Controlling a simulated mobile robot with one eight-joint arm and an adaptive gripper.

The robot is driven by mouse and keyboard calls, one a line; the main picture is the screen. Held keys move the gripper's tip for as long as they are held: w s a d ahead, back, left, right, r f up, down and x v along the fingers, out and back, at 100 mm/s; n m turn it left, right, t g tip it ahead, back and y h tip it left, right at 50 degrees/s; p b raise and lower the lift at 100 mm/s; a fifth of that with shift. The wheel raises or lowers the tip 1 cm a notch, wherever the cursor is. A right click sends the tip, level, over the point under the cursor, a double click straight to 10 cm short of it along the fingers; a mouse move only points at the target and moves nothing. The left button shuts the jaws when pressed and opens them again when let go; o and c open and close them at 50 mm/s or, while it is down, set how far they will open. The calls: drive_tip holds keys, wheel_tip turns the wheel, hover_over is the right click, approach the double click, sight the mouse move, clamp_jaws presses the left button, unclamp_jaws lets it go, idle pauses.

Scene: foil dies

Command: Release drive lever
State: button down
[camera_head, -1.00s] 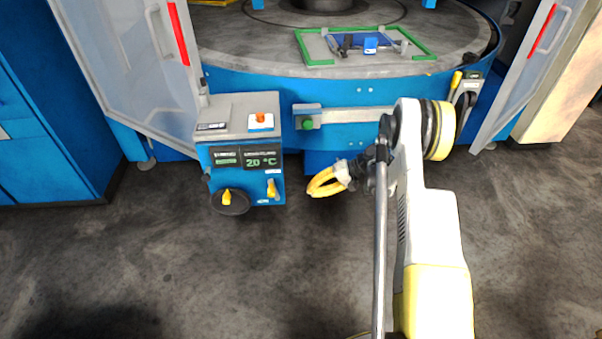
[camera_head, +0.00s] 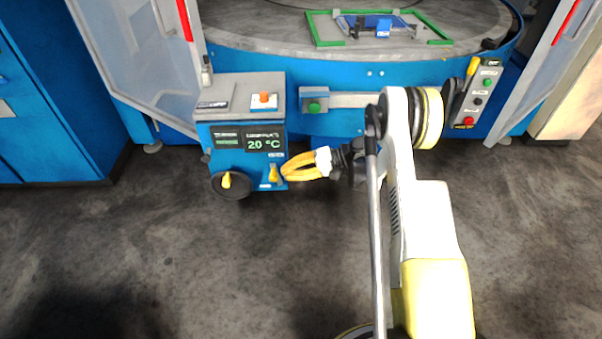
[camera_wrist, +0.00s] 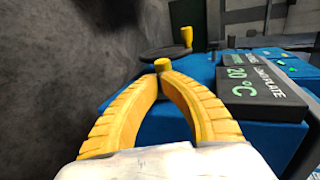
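A yellow lever (camera_head: 273,173) stands on the front of the blue control box, at its lower right. My gripper (camera_head: 285,171) has yellow fingers bowed into a loop, with their tips together right beside this lever. In the wrist view the tips (camera_wrist: 160,78) meet in front of a short yellow knob (camera_wrist: 163,64), which seems to be the lever's end. The fingers hide its lower part. I cannot tell whether they touch it. Another yellow-handled lever (camera_head: 473,67) is by the button panel on the right. I cannot tell from labels which is the drive lever.
The control box (camera_head: 205,133) has a dark handwheel (camera_head: 237,190) with a yellow handle, a 20 °C display (camera_head: 264,144) and an orange button (camera_head: 264,97). A button panel (camera_head: 478,97) is at the right. A round table (camera_head: 270,36) carries a green frame (camera_head: 324,43). Floor in front is clear.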

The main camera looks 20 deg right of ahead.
sight(275, 172)
drive_tip(key=shift+w+a+f, duration=0.2)
drive_tip(key=shift+a+f, duration=0.05)
drive_tip(key=shift+a, duration=0.4)
drive_tip(key=h+p, duration=0.1)
drive_tip(key=a+h+p, duration=0.1)
drive_tip(key=h, duration=0.1)
drive_tip(key=shift+w+a+r+g+p, duration=0.2)
drive_tip(key=shift+r+g+p, duration=0.1)
drive_tip(key=shift+r+g, duration=0.1)
drive_tip(key=shift+a+f+h, duration=0.1)
drive_tip(key=shift+a+h, duration=0.15)
drive_tip(key=shift+h, duration=0.05)
drive_tip(key=shift+w+a+f, duration=0.25)
drive_tip(key=shift+a+f, duration=0.1)
drive_tip(key=shift+a, duration=0.15)
